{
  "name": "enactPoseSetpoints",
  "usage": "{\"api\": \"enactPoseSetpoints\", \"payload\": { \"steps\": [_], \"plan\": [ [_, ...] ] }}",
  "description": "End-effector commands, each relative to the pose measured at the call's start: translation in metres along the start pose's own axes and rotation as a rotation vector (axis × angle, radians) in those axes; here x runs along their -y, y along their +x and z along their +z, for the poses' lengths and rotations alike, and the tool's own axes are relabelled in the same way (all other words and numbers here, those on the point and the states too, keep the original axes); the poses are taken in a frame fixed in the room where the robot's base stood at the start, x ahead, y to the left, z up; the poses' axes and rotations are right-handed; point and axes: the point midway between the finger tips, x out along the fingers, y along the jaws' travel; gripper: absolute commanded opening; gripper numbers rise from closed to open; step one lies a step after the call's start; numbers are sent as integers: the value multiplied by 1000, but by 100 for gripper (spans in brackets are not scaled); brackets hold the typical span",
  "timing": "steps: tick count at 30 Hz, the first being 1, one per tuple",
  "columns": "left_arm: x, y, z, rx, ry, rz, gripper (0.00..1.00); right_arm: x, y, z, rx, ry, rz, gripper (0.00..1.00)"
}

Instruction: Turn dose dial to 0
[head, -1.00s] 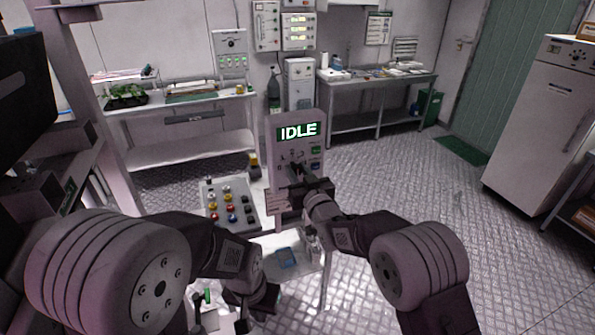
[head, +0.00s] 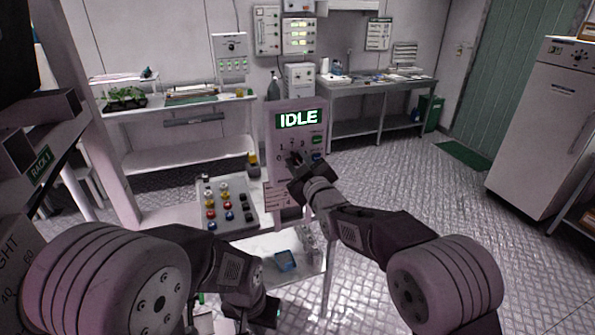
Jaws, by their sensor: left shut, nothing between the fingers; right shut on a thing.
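The dosing panel (head: 283,135) stands upright ahead of me, with a green display (head: 298,119) reading IDLE. Below the display is the dose dial (head: 293,158), with the marks 0, 1 and 2 around it. My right gripper (head: 297,163) is at the dial and shut on it; its fingers and wrist hide most of the knob, so I cannot tell where the dial points. My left gripper (head: 262,312) is low at the bottom of the view, shut and away from the panel. Its fingertips are hard to make out.
A sloped tray (head: 233,217) with several coloured caps or knobs is left of the panel. A blue item (head: 286,260) lies on the white table (head: 263,246) below it. Benches line the back wall, and a white cabinet (head: 545,120) stands at the right. Open floor lies to the right.

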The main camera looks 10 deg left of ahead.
Motion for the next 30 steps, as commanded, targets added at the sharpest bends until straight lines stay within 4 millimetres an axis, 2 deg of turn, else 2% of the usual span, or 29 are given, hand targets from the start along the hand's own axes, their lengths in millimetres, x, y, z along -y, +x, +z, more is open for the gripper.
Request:
{"api": "enactPoseSetpoints", "payload": {
  "steps": [1, 6, 30],
  "plan": [
    [0, 11, 1, 0, 0, 0, 0, 3, 0, 3, -5, -44, 2, 0],
    [0, 28, 3, 0, 0, 0, 0, 3, 0, 3, -4, -205, 2, 0],
    [2, 95, 10, 0, 0, 0, 0, 5, 0, 4, -2, -932, 0, 0]
  ]
}}
